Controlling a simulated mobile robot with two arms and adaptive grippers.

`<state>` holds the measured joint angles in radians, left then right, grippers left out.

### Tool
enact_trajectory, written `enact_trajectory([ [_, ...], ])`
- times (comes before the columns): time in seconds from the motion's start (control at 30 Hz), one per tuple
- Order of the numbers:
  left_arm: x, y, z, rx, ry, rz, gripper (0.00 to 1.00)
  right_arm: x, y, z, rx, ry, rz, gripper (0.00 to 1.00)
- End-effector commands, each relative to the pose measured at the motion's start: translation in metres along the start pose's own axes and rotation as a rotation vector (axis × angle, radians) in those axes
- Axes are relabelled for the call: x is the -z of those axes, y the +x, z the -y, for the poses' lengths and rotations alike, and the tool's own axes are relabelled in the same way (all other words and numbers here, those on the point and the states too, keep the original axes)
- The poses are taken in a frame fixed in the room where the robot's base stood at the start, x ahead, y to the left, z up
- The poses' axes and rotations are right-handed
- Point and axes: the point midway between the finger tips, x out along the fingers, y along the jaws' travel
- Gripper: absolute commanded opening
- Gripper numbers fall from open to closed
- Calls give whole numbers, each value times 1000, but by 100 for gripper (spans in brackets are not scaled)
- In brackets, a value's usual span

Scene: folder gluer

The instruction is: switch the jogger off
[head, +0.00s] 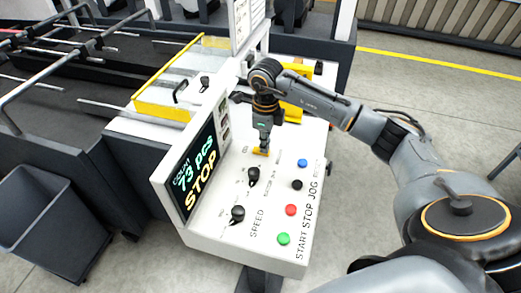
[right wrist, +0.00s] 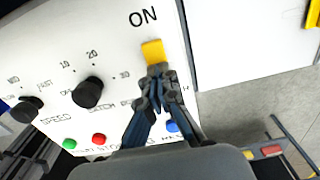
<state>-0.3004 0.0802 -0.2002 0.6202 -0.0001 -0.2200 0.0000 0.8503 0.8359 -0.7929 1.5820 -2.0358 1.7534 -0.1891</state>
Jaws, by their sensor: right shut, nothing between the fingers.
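The control panel (head: 222,212) has a yellow switch lever (head: 261,152) near its upper part. In the right wrist view the yellow lever (right wrist: 152,51) sits just below the printed word ON; lettering on the other side is partly hidden by my fingers. My right gripper (head: 264,139) points down at the panel, and its fingers are shut and empty. Its fingertips (right wrist: 157,71) are right at the lever's near end; I cannot tell whether they touch it. My left gripper is not in view.
Two black knobs (head: 253,176) (head: 238,214) and blue (head: 302,163), black (head: 297,185), red (head: 291,210) and green (head: 284,239) buttons are close by. The display (head: 195,172) reads 73 pcs, STOP. A grey bin (head: 52,222) stands at left.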

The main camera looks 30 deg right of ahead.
Motion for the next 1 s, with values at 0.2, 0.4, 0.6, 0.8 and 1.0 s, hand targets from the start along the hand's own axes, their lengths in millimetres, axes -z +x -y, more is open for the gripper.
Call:
enact_trajectory([
  [0.2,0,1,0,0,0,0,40,1,3,-1,-2,-1,-4,0],
  [0.4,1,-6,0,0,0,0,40,1,-8,-1,-3,-1,-4,0],
  [0.6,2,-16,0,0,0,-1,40,1,-25,-1,-1,-1,-4,0],
  [0.8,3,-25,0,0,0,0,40,0,-41,0,0,-1,-3,0],
  [1.0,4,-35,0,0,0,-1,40,0,-57,0,-1,-1,-2,0],
])
